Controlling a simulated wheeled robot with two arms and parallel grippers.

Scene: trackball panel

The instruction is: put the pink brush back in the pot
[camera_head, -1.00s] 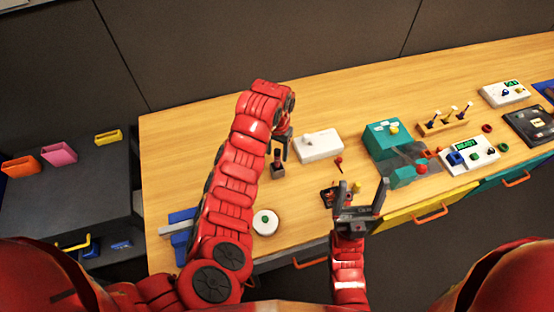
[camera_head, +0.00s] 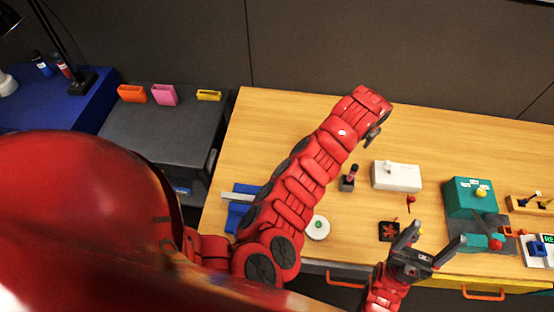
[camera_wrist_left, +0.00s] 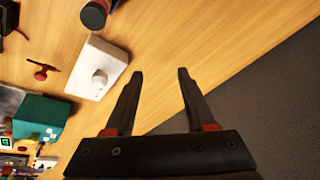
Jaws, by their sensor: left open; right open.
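A small dark pot (camera_head: 347,184) stands on the wooden table, left of the white box. An upright stick with a pinkish, dark-tipped top, which looks like the pink brush (camera_head: 352,172), rises from it; whether it is seated inside is too small to tell. In the left wrist view a dark round thing with a red-pink band (camera_wrist_left: 96,14), cut by the top edge, seems to be the same item. My left gripper (camera_head: 374,136) is behind the pot, apart from it; the wrist view shows its fingers (camera_wrist_left: 160,75) open and empty. My right gripper (camera_head: 436,233) is open and empty near the front edge.
A white box with a knob (camera_head: 398,177), a small red piece (camera_head: 410,202), a teal box (camera_head: 468,197) and a black pad (camera_head: 390,231) stand to the right. A white disc (camera_head: 317,228) lies in front. The table's back strip is clear.

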